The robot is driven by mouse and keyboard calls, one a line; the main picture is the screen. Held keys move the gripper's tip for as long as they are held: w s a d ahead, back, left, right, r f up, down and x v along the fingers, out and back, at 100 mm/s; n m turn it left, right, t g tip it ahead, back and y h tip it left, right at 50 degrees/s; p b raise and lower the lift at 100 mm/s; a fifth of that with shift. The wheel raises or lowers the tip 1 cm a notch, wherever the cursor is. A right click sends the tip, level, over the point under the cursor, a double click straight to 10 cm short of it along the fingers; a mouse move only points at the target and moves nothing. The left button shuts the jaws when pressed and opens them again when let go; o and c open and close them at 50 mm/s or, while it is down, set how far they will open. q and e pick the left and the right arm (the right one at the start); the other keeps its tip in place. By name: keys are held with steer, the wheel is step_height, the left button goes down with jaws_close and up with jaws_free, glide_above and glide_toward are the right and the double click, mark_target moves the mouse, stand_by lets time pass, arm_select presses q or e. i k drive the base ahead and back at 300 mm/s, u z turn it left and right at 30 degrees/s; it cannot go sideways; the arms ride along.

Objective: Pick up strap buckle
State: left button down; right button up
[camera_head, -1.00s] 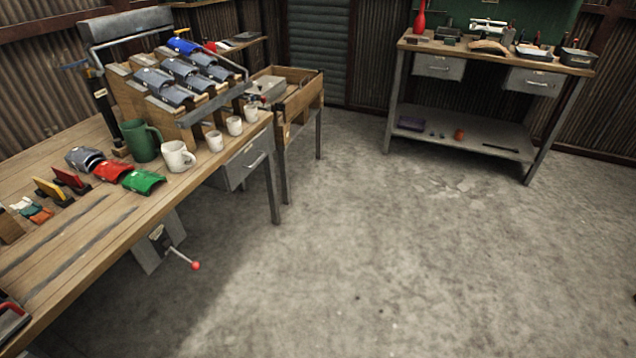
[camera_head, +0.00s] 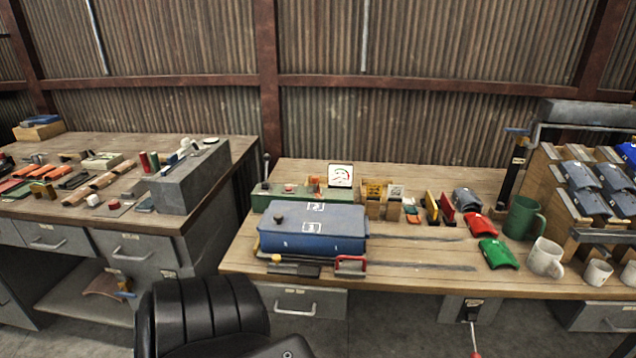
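I cannot make out a strap buckle for certain; small parts lie on both benches, too small to tell apart. On the middle wooden bench (camera_head: 400,256), a blue case (camera_head: 312,230) with white labels lies near the left end. A red-framed tool (camera_head: 350,265) and a dark bar with a yellow end (camera_head: 292,267) lie at the front edge before it. A curved red piece (camera_head: 479,225) and a curved green piece (camera_head: 498,254) lie to the right. Neither of my grippers is in view.
The left bench (camera_head: 228,158) holds a grey block (camera_head: 188,180) and several small tools. A green mug (camera_head: 523,218), white mugs (camera_head: 546,258) and a rack (camera_head: 563,205) of curved grey pieces stand at right. A lever with a red knob (camera_head: 476,354) hangs below the bench.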

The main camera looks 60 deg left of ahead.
mark_target(315, 179)
steer(key=u, duration=2.05)
steer(key=k, duration=0.45)
steer(key=z, duration=0.7)
steer(key=i, duration=1.65)
steer(key=u, duration=0.4)
